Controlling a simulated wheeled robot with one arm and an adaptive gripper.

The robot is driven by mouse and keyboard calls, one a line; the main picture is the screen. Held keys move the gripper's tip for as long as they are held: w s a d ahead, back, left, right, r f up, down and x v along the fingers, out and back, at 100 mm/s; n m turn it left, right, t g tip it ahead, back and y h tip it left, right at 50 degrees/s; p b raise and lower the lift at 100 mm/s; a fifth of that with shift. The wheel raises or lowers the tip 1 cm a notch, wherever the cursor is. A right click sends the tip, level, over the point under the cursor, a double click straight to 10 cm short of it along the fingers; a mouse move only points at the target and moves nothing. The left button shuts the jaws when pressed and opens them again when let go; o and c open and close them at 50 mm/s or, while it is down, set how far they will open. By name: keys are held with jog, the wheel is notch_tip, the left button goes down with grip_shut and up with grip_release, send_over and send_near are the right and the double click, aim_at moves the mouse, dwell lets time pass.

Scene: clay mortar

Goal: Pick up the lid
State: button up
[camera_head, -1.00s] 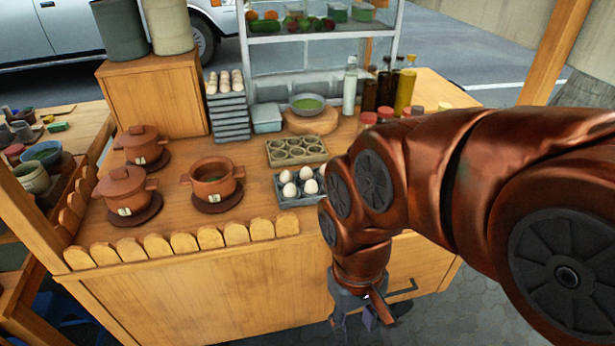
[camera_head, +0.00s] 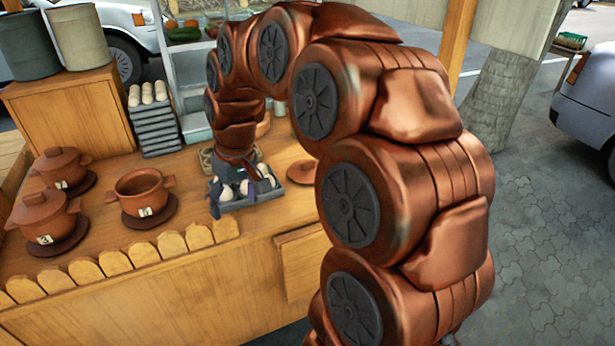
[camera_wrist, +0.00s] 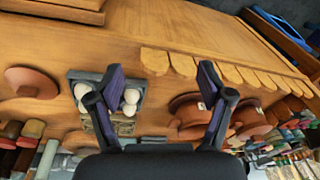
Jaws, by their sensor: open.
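A round brown clay lid (camera_head: 302,171) lies on the wooden counter, right of the egg tray, partly hidden by my arm in the head view. The wrist view shows it whole at the left, with a small knob (camera_wrist: 32,82). My gripper (camera_head: 228,190) is open over the egg tray, left of the lid in the head view. In the wrist view its fingers (camera_wrist: 160,78) are spread with nothing between them, and the lid lies outside them. An uncovered clay pot (camera_head: 140,190) stands on a dark round mat at the left.
Two lidded clay pots (camera_head: 61,167) (camera_head: 45,216) stand near the open pot. The egg tray (camera_head: 250,197) is beneath my gripper. Scalloped wooden trim (camera_head: 142,254) lines the front edge. Bottles and jars (camera_wrist: 30,140) stand near the lid. Bare counter surrounds much of the lid.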

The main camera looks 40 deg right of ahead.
jog(key=w+d+f+m+t+b, duration=0.1)
jog(key=w+d+f+b, duration=0.1)
jog(key=w+d, duration=0.7)
jog(key=m+t+h+b, duration=0.2)
jog(key=b, duration=0.1)
send_near(308, 162)
jog(key=x, duration=0.2)
jog(key=shift+w+d+f, duration=0.15)
jog(key=shift+w+f, duration=0.1)
jog(key=shift+w, duration=0.05)
jog(key=shift+p+x, duration=0.6)
jog(key=shift+x, duration=3.1)
jog(key=shift+s+f, duration=0.1)
jog(key=shift+s, duration=0.1)
jog(key=shift+c, duration=0.3)
jog(key=c, duration=1.2)
jog(key=shift+c, duration=0.2)
